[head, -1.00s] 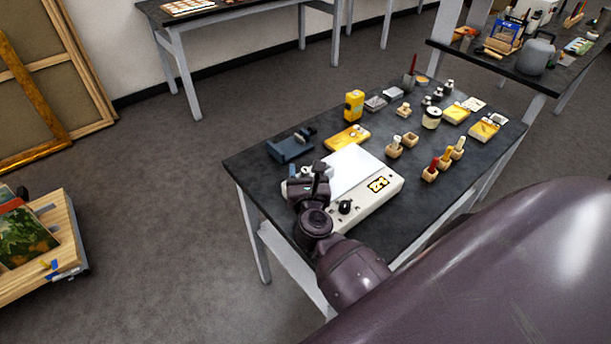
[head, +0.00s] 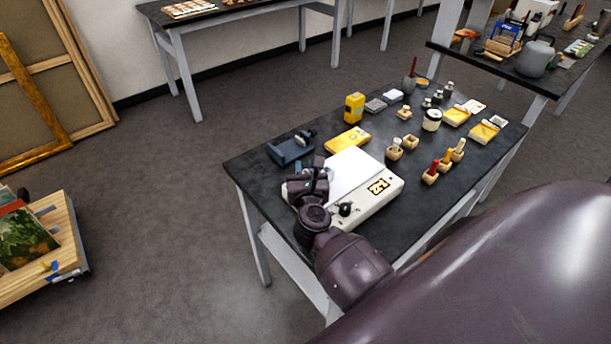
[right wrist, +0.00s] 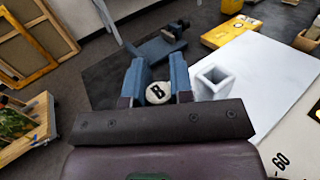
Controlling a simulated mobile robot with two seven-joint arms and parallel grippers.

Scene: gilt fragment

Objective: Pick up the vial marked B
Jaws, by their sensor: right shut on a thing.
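The vial marked B (right wrist: 158,93) shows in the right wrist view as a round pale top with a black B. It sits between the two blue fingers of my right gripper (right wrist: 159,82), which is shut on it. The vial's lower part is hidden. A white square holder (right wrist: 213,83) with an open, empty-looking top stands just right of the fingers. In the head view my right gripper (head: 305,180) is at the table's near left side, beside the white device; its fingertips and the vial are largely hidden by my wrist. My left gripper is not in view.
A white device with a pale plate (head: 352,172) and a black knob lies right of the gripper. A blue-grey stand (head: 290,149) and a yellow box (head: 347,139) lie behind. Several small bottles and wooden blocks fill the table's right half. The table's left edge is close.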

